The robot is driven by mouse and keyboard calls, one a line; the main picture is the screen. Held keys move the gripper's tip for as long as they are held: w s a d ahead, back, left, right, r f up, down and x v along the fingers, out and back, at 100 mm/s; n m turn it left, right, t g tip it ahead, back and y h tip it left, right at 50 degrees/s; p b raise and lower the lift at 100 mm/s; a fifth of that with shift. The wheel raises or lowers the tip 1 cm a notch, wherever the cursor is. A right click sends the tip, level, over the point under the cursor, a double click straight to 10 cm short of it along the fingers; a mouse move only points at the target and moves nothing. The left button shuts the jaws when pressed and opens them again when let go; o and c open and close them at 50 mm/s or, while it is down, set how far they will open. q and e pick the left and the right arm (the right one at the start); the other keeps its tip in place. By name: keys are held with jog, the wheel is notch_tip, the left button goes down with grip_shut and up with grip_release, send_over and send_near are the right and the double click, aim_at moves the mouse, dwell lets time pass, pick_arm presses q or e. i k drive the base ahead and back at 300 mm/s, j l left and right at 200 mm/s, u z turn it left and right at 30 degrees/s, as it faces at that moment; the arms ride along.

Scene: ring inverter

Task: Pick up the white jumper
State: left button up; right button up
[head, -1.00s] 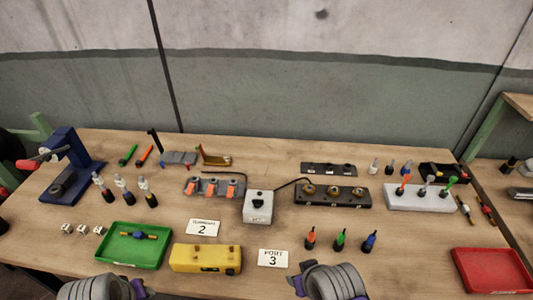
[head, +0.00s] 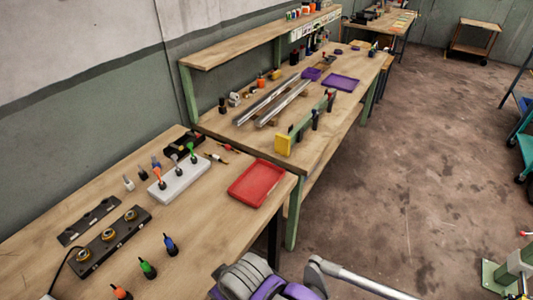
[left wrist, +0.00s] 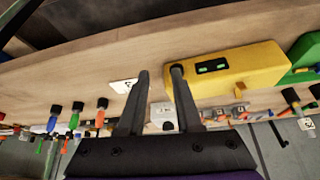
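No part is labelled as the white jumper. In the head view a small white-topped piece (head: 128,183) stands on the left bench, left of the white block. A white-topped plug (head: 176,161) also stands in that white block (head: 183,181), between an orange and a green plug. I cannot tell which is the jumper. My left gripper (left wrist: 160,72) shows in the left wrist view, its two fingers apart with nothing between them. It is over the front of the bench near the yellow box (left wrist: 235,70). My right gripper does not show.
A red tray (head: 262,183) lies at the bench's right end. A dark strip with brass rings (head: 112,240) and orange, green (head: 147,268) and blue (head: 170,245) plugs are nearby. A second bench with metal rails (head: 272,105) stands behind.

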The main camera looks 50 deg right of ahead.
aim_at(215, 158)
jog(key=i+l+z, duration=0.1)
jog(key=z, duration=1.15)
jog(key=i+l+u, duration=0.1)
jog(key=u, duration=0.35)
jog(key=i+l+u, duration=0.1)
jog(key=l+u, duration=0.25)
jog(key=u, duration=0.15)
jog(key=l+u, duration=0.25)
jog(key=u, duration=0.2)
jog(key=l+u, duration=0.45)
jog(key=l, duration=0.95)
jog(key=k+l, duration=0.15)
jog(key=l, duration=0.55)
jog(key=k+u, duration=0.05)
